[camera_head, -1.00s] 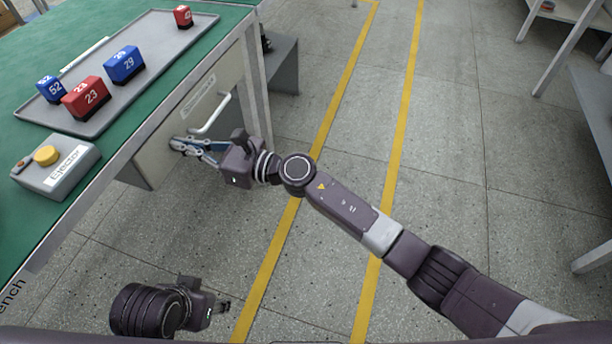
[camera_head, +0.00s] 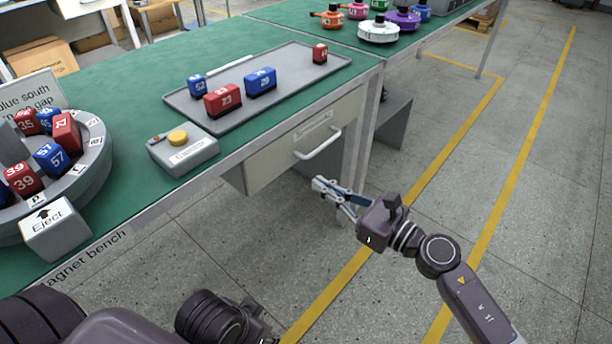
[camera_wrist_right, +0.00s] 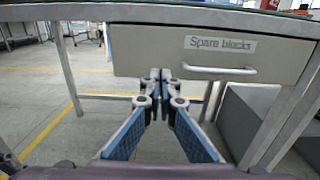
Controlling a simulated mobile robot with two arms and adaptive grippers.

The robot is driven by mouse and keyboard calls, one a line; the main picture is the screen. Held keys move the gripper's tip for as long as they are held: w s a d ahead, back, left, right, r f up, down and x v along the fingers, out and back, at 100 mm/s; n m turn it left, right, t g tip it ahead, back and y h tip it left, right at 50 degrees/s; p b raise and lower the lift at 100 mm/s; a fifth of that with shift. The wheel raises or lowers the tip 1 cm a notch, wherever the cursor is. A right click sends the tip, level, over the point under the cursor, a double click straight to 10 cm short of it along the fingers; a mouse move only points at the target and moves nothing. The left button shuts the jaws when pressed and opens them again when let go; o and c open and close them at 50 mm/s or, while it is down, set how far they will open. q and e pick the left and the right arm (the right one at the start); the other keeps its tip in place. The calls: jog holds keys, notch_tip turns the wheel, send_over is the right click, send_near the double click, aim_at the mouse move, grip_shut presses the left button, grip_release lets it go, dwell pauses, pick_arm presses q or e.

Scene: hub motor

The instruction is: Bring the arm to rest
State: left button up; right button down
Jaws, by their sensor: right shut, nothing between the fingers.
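My right arm comes in from the lower right in the head view. Its gripper (camera_head: 328,190) is shut and empty, held in the air in front of the bench, just below and beside the drawer handle (camera_head: 318,143). In the right wrist view the gripper (camera_wrist_right: 160,76) shows its two blue-padded fingers together at the tips, below the closed drawer (camera_wrist_right: 150,52) labelled "Spare blocks". It looks apart from the handle. My left arm shows at the bottom left of the head view, low beside the bench; its fingers are mostly cut off at the bottom edge.
The green bench (camera_head: 130,100) holds a grey tray (camera_head: 285,100) with red and blue blocks, a yellow-button box (camera_head: 185,155), and a round block holder (camera_head: 95,165). A grey step-like unit (camera_head: 392,120) stands under the bench. The floor right of the yellow lines is clear.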

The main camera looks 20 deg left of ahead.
jog(key=v, duration=0.3)
jog(key=shift+s+d+r, duration=0.1)
jog(key=shift+s+d, duration=0.05)
jog(key=shift+d, duration=0.05)
